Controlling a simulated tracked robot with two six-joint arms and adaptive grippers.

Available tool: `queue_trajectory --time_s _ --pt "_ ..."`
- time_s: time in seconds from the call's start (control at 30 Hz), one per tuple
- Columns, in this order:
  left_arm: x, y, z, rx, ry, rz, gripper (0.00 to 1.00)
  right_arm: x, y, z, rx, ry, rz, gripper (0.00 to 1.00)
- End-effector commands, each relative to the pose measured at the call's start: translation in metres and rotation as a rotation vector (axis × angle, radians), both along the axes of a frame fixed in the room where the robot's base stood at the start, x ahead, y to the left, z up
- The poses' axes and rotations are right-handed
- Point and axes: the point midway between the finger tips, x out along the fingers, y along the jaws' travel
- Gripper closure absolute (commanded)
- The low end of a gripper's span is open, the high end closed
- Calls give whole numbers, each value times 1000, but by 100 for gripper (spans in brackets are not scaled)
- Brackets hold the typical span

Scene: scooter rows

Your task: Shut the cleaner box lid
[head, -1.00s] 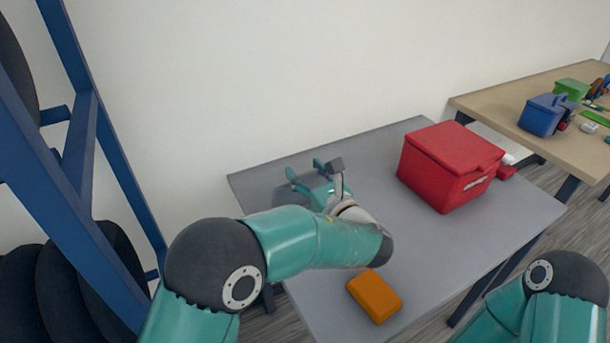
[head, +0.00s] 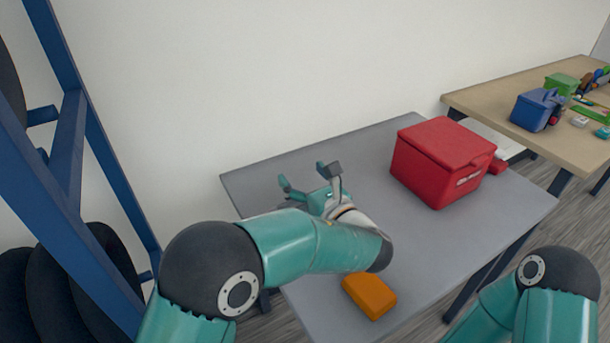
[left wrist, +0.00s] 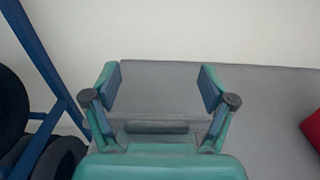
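A red box (head: 438,172) stands on the grey table, right of the middle in the head view. Its red lid (head: 445,141) lies flat on top and looks down. A corner of the box shows at the right edge of the left wrist view (left wrist: 313,129). My left gripper (head: 309,174) is above the left part of the table, well left of the box. Its fingers are spread and nothing is between them; they also show apart in the left wrist view (left wrist: 160,90). My right arm shows at the lower right of the head view, but its gripper is out of view.
An orange block (head: 370,295) lies at the front of the grey table (head: 290,163). A small red item (head: 498,166) is behind the box. A wooden table (head: 500,97) at the right holds a blue box (head: 535,110) and a green one (head: 561,84). A blue rack (head: 92,160) stands at left.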

Motion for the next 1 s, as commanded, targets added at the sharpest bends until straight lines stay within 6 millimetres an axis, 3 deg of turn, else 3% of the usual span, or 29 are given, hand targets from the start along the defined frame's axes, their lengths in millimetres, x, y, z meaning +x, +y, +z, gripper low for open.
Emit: queue_trajectory --time_s 0.33,0.73,1.0 --pt "0 1 12 -2 -5 3 17 0 0 1 0 0 0 100" --pt "1 1 80 -3 -4 1 17 0 0 1 0 0 0 100" --pt "1 0 99 -1 -1 0 17 0 0 1 0 0 0 100"
